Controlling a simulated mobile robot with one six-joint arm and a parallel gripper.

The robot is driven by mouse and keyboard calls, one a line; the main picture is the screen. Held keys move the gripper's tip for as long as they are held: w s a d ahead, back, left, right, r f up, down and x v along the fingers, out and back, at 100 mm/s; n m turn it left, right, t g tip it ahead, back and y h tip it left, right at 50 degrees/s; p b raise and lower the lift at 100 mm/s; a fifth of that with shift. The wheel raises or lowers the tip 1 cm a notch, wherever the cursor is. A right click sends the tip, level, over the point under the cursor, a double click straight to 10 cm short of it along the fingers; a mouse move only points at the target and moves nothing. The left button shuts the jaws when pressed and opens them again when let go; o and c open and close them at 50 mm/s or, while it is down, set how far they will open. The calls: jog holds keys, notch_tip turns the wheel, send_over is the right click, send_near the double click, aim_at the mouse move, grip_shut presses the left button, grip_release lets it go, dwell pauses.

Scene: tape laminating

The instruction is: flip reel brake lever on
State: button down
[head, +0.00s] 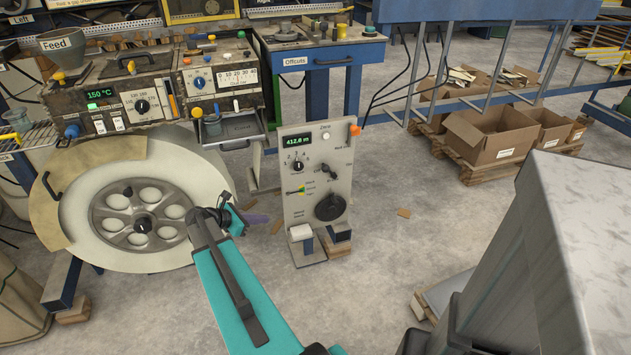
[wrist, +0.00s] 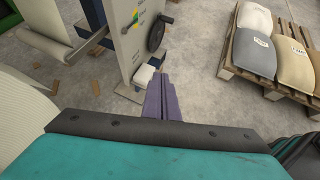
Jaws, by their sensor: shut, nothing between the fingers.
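A reel (head: 144,212) with a grey spoked hub and pale outer band stands at left in the head view. Right of it is a grey upright panel (head: 325,215) with a display reading 412.8 m. The panel has a small green-yellow lever (head: 296,191), knobs, a black crank wheel (head: 330,207) and an orange-tipped part (head: 355,130). I cannot read which control is the reel brake lever. My gripper (head: 257,219) is between reel and panel. In the wrist view its purple fingers (wrist: 165,92) are shut and empty, in front of the panel's foot. The green-yellow lever also shows there (wrist: 130,24).
A control console (head: 165,88) stands behind the reel, with a grey drawer (head: 232,127) at its right. A blue bench (head: 320,60) is behind the panel. Cardboard boxes (head: 490,140) stand on a pallet at back right. Sacks (wrist: 253,52) lie on a pallet in the wrist view.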

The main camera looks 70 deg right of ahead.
jog(key=s+d+r+n+g+h+b, duration=0.2)
jog(key=s+d+r, duration=0.3)
jog(key=d+r, duration=0.3)
jog(key=d, duration=0.3)
jog(key=shift+s+d+r, duration=0.2)
jog(key=shift+d+r, duration=0.15)
jog(key=shift+s+d+f, duration=0.1)
jog(key=d+r+b+x, duration=0.1)
jog(key=r+x, duration=0.1)
jog(key=x, duration=1)
jog(key=shift+s+d+r, duration=0.2)
jog(key=shift+d+r, duration=0.05)
jog(key=shift+r, duration=0.05)
